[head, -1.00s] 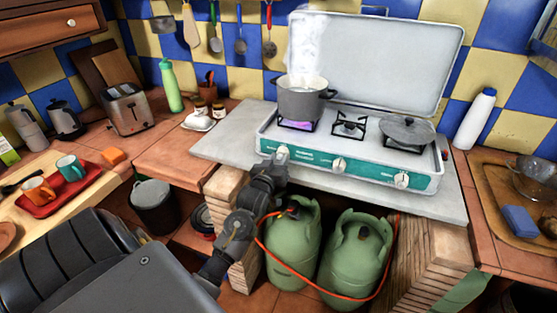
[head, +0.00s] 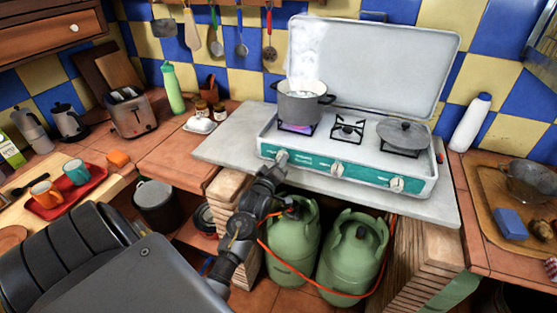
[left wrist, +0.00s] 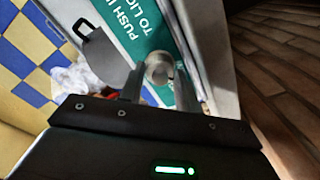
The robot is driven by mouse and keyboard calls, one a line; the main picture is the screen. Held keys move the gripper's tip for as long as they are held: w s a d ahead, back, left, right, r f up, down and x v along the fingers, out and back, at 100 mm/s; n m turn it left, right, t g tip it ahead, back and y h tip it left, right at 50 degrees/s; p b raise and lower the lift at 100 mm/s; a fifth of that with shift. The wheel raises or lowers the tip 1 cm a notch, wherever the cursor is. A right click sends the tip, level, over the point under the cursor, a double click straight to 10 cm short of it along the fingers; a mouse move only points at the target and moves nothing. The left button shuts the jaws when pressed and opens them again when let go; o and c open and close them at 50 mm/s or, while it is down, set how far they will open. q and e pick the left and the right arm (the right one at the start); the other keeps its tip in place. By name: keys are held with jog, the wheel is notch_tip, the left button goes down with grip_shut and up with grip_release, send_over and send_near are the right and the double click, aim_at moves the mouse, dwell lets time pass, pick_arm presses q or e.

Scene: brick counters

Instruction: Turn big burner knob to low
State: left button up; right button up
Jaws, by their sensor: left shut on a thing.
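The knob's pointer mark cannot be read. The middle knob (head: 337,169) and right knob (head: 396,184) are free. My right gripper is not in view.
A lidded pan (head: 403,134) sits on the right burner. Two green gas bottles (head: 352,260) with an orange hose stand below the slab, between stacked wooden supports. A white bottle (head: 470,122) stands right of the stove. A red tray (head: 52,208) with mugs lies left.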

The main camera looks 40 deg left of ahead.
pick_arm(q)
jog(key=n+p, duration=0.1)
jog(key=n, duration=0.2)
jog(key=shift+r+n+p, duration=0.1)
jog(key=shift+n+p, duration=0.2)
jog(key=shift+p, duration=0.05)
jog(key=shift+n+p, duration=0.65)
jog(key=shift+n, duration=0.85)
jog(key=o, duration=1)
